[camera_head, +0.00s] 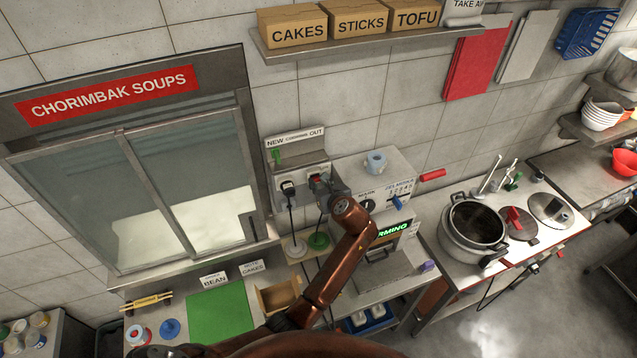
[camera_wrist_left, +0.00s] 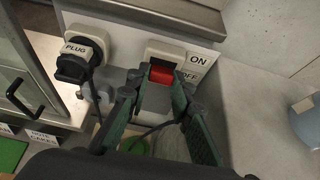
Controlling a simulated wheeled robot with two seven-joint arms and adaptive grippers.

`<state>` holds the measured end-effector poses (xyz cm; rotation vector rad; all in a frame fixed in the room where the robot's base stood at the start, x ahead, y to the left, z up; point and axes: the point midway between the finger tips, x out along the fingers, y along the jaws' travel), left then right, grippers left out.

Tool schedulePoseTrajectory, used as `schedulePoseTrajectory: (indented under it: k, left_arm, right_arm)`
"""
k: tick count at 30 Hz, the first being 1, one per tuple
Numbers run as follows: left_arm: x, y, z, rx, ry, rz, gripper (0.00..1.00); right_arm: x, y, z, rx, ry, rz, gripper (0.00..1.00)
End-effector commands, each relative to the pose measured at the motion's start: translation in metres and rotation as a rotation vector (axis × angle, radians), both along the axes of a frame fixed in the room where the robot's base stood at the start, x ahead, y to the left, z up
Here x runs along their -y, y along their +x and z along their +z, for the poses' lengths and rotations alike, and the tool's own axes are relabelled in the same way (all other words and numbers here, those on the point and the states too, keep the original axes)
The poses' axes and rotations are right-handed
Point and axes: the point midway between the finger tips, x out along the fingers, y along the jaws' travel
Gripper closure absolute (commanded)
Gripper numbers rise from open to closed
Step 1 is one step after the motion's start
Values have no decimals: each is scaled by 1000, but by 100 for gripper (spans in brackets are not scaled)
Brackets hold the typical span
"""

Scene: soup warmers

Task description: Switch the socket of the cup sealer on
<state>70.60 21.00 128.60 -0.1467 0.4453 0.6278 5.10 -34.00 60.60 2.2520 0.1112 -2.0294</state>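A socket panel (camera_head: 289,183) is on the wall below a sign reading "NEW ... OUT". In the left wrist view, it has a red rocker switch (camera_wrist_left: 163,73) beside ON and OFF labels (camera_wrist_left: 197,60). The lower part of the switch shows red, and the upper part is dark. A black plug (camera_wrist_left: 76,64) sits in the outlet to its left. My left gripper (camera_head: 322,181) is at the switch; its fingers (camera_wrist_left: 160,88) point at it. A grey block shows between the fingers, and I cannot tell whether they are closed or touching the switch. My right gripper is out of view.
A white machine with a dial (camera_head: 368,205) stands just right of the gripper, with a glowing green sign (camera_head: 393,229) below. A cable hangs from the plug. A pot (camera_head: 473,230) stands at the right.

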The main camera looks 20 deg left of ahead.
Motion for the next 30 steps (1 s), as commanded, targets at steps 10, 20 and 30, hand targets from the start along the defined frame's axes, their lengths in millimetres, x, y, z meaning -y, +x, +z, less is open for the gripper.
schedulePoseTrajectory:
  k: [10, 20, 30]
  left_arm:
    - [0, 0, 1, 2, 0, 0, 62]
    - [0, 1, 15, 5, 0, 0, 62]
    - [0, 1, 77, 6, -1, 0, 62]
  right_arm:
    - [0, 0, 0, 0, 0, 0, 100]
    - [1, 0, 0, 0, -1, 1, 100]
    - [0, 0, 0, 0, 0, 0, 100]
